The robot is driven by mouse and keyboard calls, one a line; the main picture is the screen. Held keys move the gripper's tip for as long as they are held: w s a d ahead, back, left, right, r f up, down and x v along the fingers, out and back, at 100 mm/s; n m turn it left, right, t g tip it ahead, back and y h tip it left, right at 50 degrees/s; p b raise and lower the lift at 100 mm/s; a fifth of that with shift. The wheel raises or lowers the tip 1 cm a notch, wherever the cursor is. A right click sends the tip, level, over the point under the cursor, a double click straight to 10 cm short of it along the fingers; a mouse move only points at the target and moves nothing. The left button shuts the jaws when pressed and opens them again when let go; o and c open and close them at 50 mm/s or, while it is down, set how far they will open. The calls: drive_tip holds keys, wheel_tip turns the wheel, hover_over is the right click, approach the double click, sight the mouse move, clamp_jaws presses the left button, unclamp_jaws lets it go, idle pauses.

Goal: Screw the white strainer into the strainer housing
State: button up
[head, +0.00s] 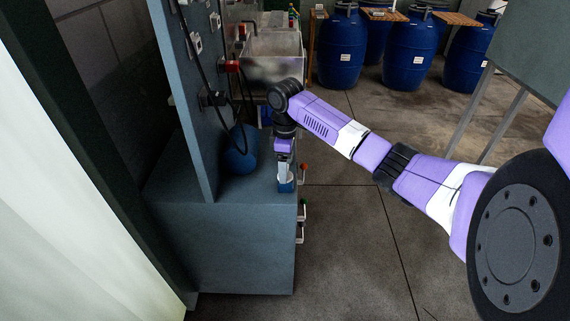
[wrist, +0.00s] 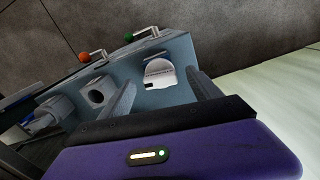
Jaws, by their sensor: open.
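A white rounded piece, which looks like the white strainer (wrist: 160,73), sits at the blue-grey cabinet top in the wrist view, with a dark slot low on its face. My gripper (wrist: 161,80) is open, with one finger on each side of the white piece in the picture. I cannot tell whether the fingers touch it. A grey block with a round dark opening (wrist: 97,97) is left of the left finger; it may be the strainer housing. In the head view my gripper (head: 285,180) points down over the cabinet's right edge and hides most of what is below it.
The blue-grey cabinet (head: 240,245) has an upright panel (head: 187,90) with cables and a blue rounded tank (head: 241,150) close left of my gripper. Red-knobbed (head: 304,167) and green-knobbed (head: 304,202) valves stick out on its right side. The floor (head: 350,250) to the right is clear.

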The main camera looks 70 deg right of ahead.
drive_tip(key=shift+f, duration=3.15)
drive_tip(key=shift+c, duration=0.4)
drive_tip(key=c, duration=1.4)
drive_tip(key=o, duration=1.5)
drive_tip(key=shift+r, duration=0.2)
